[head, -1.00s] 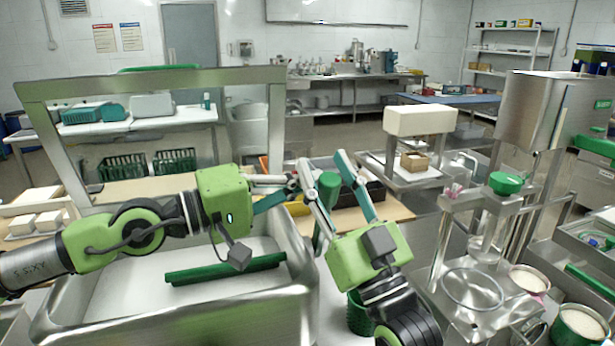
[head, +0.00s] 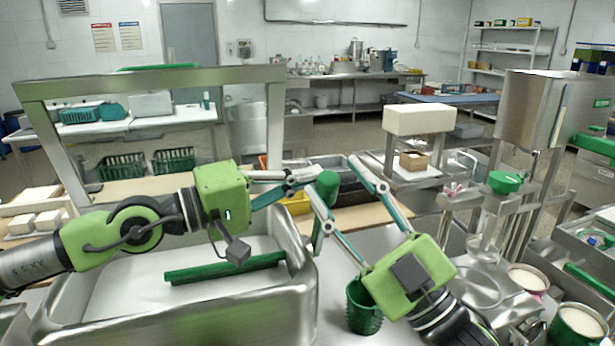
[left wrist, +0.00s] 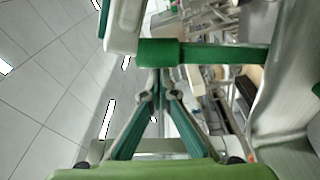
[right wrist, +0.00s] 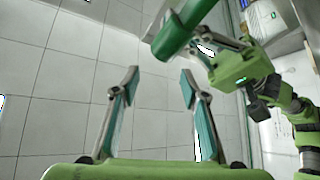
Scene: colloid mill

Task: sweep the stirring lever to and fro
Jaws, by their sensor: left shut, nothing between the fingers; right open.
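The stirring lever's green grip (head: 327,187) stands upright by the basin's right rim in the head view. It crosses the left wrist view as a green bar (left wrist: 205,53) and shows at the top of the right wrist view (right wrist: 178,33). My left gripper (head: 316,178) is shut and empty, its fingertips close beside the grip; contact is unclear. My right gripper (head: 331,177) is open. In the head view its fingers straddle the grip, but in the right wrist view the grip lies beyond the fingertips. The lever's lower part is mostly hidden.
The steel basin (head: 300,300) fills the lower left, with a green bar (head: 225,268) inside. A green basket (head: 363,308) stands beneath my right gripper. A steel machine (head: 535,110) and filled pots (head: 580,322) stand to the right.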

